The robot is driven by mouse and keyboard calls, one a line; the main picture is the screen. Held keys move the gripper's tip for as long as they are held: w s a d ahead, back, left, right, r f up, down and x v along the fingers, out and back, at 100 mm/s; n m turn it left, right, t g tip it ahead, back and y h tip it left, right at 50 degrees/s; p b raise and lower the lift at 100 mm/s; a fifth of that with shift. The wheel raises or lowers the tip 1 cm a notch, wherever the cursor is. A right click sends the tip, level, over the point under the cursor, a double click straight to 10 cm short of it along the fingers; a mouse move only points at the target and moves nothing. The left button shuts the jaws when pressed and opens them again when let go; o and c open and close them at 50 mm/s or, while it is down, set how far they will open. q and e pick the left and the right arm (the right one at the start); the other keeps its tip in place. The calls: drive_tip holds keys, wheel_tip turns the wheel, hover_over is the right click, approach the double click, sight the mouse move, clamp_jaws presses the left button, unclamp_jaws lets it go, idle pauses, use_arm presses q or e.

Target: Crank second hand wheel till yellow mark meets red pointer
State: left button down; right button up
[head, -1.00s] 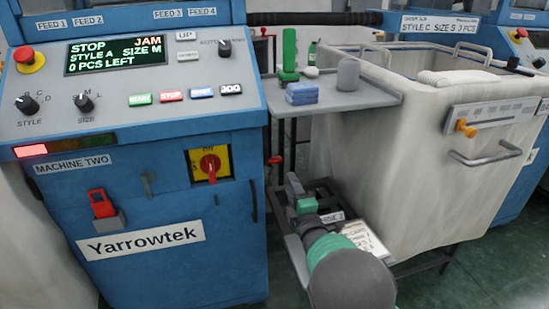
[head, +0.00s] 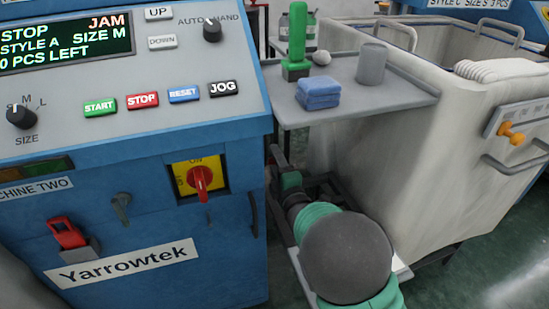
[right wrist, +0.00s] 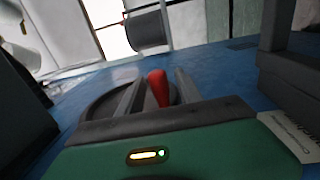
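In the right wrist view a red handle (right wrist: 157,90) stands between the two grey fingers of my right gripper (right wrist: 159,78). Gaps show on both sides of it, so the fingers are apart. A grey curved rim (right wrist: 98,95), perhaps the hand wheel, lies just left of the fingers against the blue machine side. In the head view my right gripper (head: 279,160) is by the right side of machine two (head: 235,240), partly hidden by my arm. No yellow mark or red pointer can be made out. My left gripper is out of view.
A side shelf (head: 400,100) above my right arm holds a green-handled tool (head: 296,45), blue cloths (head: 318,92) and a grey cylinder (head: 371,64). A pale cloth bin (head: 440,150) stands at right. The display (head: 65,42) reads STOP, JAM. A yellow-red switch (head: 198,178) is on the front.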

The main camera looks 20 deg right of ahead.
drive_tip(key=shift+d+f, duration=0.1)
clamp_jaws()
drive_tip(key=shift+f, duration=0.2)
idle(1.0)
